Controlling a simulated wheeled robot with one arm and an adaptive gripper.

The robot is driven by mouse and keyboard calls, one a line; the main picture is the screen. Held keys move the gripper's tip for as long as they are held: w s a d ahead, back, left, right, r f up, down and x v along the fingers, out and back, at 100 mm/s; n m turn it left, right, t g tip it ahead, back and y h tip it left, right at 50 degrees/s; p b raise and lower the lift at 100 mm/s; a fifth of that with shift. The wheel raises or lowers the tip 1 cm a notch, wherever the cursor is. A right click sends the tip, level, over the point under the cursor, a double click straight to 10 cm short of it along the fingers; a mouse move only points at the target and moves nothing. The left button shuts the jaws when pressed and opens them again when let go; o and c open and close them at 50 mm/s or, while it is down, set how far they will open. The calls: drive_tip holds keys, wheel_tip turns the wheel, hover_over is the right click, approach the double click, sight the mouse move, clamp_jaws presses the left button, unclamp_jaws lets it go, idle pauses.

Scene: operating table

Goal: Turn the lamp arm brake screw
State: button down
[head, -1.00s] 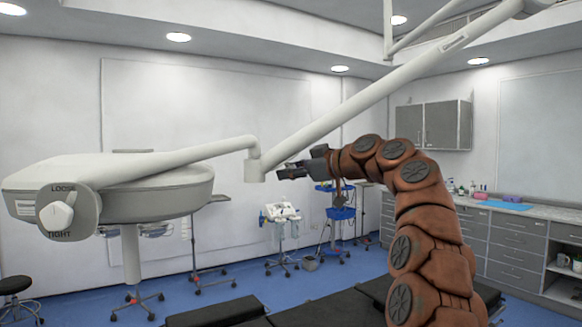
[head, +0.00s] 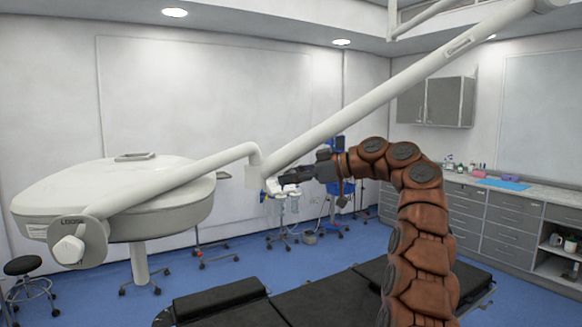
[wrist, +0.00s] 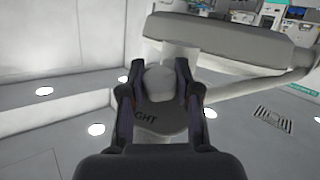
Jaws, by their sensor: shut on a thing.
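In the wrist view, which is upside down, a pale rounded brake screw knob (wrist: 159,82) sits on a grey plate (wrist: 160,118) with the letters "GHT" readable. The two fingers of my gripper (wrist: 160,92) close on its sides. In the head view, my gripper (head: 284,179) is at the elbow joint of the white lamp arm (head: 254,170), and the knob it holds cannot be made out there. Another pale knob (head: 67,250), on a plate marked "LOOSE", is on the lamp head (head: 120,190) at the left, far from my gripper.
The upper lamp arm tube (head: 400,90) slopes up to the right. A black operating table (head: 330,300) stands below. Wheeled equipment stands (head: 283,215) are behind, a stool (head: 25,268) is at the left and grey drawers (head: 505,235) are at the right.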

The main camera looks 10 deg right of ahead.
drive_tip(key=shift+g+p, duration=0.3)
drive_tip(key=shift+p, duration=0.1)
idle(0.3)
drive_tip(key=c, duration=0.8)
unclamp_jaws()
drive_tip(key=shift+d, duration=0.2)
drive_tip(key=s+d, duration=0.7)
drive_tip(key=d, duration=0.5)
drive_tip(key=shift+d+r, duration=0.35)
drive_tip(key=shift+s, duration=0.1)
